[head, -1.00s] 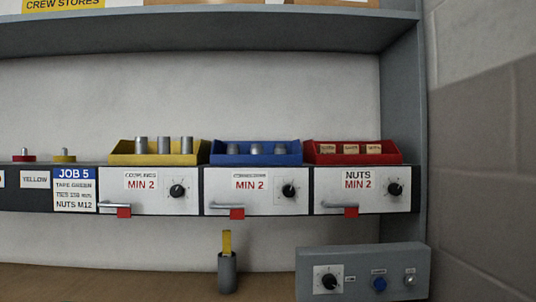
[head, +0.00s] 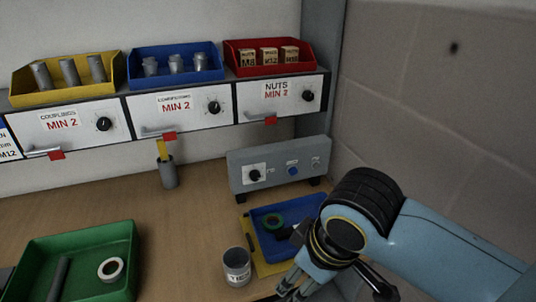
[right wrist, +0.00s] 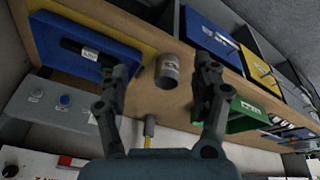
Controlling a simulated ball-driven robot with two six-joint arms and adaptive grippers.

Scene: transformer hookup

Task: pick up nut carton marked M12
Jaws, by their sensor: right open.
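Three small tan nut cartons stand side by side in the red bin (head: 250,72) at the upper middle of the head view. The left carton (head: 247,60) seems to read M8. The middle carton (head: 269,57) seems to read M12, though the print is small. The right carton's (head: 290,55) mark is hard to read. My right gripper (head: 287,288) is low in the head view, well below and in front of the bin. Its two fingers (right wrist: 163,80) are apart and empty in the right wrist view. My left gripper is not seen.
The bin stands above the NUTS drawer (head: 276,97), left of a grey upright and the wall. A grey control box (head: 280,165), blue tray (head: 262,218), grey can (head: 236,266) and green tray (head: 85,243) are on the bench.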

